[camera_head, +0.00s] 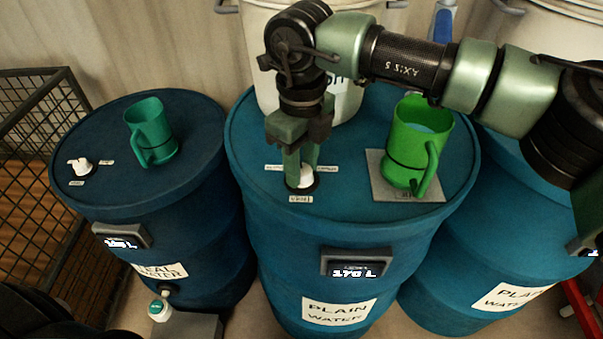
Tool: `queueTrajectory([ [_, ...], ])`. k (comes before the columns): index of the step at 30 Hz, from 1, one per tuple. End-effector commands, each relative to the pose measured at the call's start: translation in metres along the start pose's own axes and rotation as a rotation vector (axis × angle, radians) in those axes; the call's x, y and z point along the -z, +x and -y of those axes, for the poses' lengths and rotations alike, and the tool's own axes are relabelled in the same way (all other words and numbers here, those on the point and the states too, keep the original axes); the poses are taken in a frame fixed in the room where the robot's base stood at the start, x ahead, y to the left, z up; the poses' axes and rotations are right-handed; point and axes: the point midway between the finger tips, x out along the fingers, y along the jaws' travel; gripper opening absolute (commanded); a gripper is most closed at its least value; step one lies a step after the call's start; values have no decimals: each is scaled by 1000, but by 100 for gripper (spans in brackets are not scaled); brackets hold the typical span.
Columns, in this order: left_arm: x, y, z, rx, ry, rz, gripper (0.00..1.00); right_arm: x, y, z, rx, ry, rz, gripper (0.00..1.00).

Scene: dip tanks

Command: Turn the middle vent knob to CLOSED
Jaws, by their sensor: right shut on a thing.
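The middle vent knob (305,178) is a small white knob on top of the middle blue drum (245,150), near its front edge. My right gripper (300,175) reaches down from above and is shut on the knob, with a finger on each side of it. The fingers hide much of the knob, so its pointing direction cannot be told. Small white labels (300,199) sit in front of the knob and to both sides; their text is too small to read. My left gripper is not in view.
A green jug (408,145) stands on a grey plate (376,185) right of the knob. Another green jug (150,130) and a white knob (79,166) are on the left drum (75,125). A white bucket (255,50) stands behind. A wire cage (35,130) is at far left.

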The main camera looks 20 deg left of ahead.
Motion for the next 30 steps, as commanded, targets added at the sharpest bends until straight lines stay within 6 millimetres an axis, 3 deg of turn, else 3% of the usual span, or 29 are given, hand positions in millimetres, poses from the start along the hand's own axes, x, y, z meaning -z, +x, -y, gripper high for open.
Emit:
queueTrajectory([
  [15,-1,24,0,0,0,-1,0,0,0,0,1,-452,1,0],
  [30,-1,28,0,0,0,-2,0,-1,-1,0,2,-647,3,0],
])
